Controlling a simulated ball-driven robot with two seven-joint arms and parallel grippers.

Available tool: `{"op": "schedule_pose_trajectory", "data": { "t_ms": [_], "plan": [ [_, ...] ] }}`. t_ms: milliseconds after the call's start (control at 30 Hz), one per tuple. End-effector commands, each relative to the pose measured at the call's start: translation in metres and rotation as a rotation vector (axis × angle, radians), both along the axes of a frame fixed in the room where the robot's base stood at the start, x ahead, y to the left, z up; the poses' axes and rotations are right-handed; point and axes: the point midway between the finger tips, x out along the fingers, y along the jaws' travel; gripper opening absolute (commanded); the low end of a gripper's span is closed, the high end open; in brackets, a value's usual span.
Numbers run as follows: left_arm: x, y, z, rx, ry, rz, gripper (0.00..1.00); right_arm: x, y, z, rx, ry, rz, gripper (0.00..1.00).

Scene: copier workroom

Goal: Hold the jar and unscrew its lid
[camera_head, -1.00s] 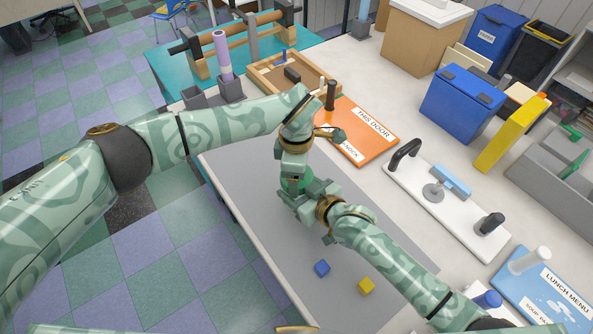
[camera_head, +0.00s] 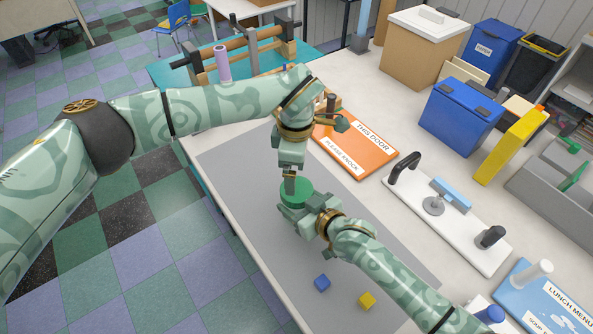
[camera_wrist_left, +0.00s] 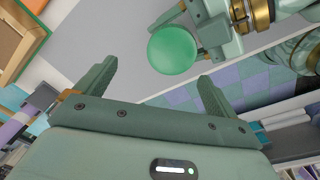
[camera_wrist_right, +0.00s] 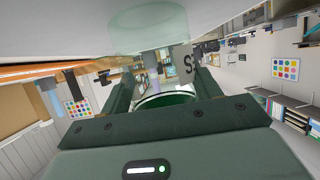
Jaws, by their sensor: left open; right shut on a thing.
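The jar's round green lid (camera_head: 297,191) faces up above the grey mat in the head view, and it also shows in the left wrist view (camera_wrist_left: 172,50). My right gripper (camera_head: 301,212) is shut on the jar, whose body is mostly hidden by the fingers in the head view. In the right wrist view the clear jar (camera_wrist_right: 150,32) shows near the fingers. I cannot tell whether the lid is loose.
A blue cube (camera_head: 322,282) and a yellow cube (camera_head: 367,300) lie on the grey mat (camera_head: 240,170). An orange sign (camera_head: 357,148) and a white board with handles (camera_head: 440,230) lie to the right. The mat's left part is clear.

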Motion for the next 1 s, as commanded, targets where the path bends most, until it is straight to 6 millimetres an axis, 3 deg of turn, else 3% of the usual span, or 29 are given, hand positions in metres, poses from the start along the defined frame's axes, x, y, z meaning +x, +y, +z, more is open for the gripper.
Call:
{"op": "schedule_pose_trajectory", "data": {
  "t_ms": [33,167,300,500,667,1000],
  "plan": [
    [0.007,0.002,0.016,0.025,-0.029,-0.053,0.95,0.000,0.000,-0.001,-0.002,0.002,0.000,0.00],
    [0.004,0.004,0.025,0.059,-0.006,-0.431,0.95,-0.001,0.000,-0.001,-0.002,0.002,0.000,0.00],
    [-0.005,0.003,0.021,0.050,0.040,-0.795,0.95,0.000,0.000,-0.001,-0.002,0.002,0.000,0.00],
    [-0.015,-0.004,0.016,0.008,0.063,-1.113,0.95,-0.001,0.000,-0.001,-0.002,0.002,0.000,0.00],
    [-0.014,-0.004,0.004,0.006,0.060,-1.181,0.95,-0.001,0.000,-0.001,-0.002,0.002,0.000,0.00],
    [-0.014,-0.004,-0.050,0.007,0.059,-1.179,0.95,-0.001,0.000,-0.001,-0.002,0.002,0.000,0.00]
  ]
}}
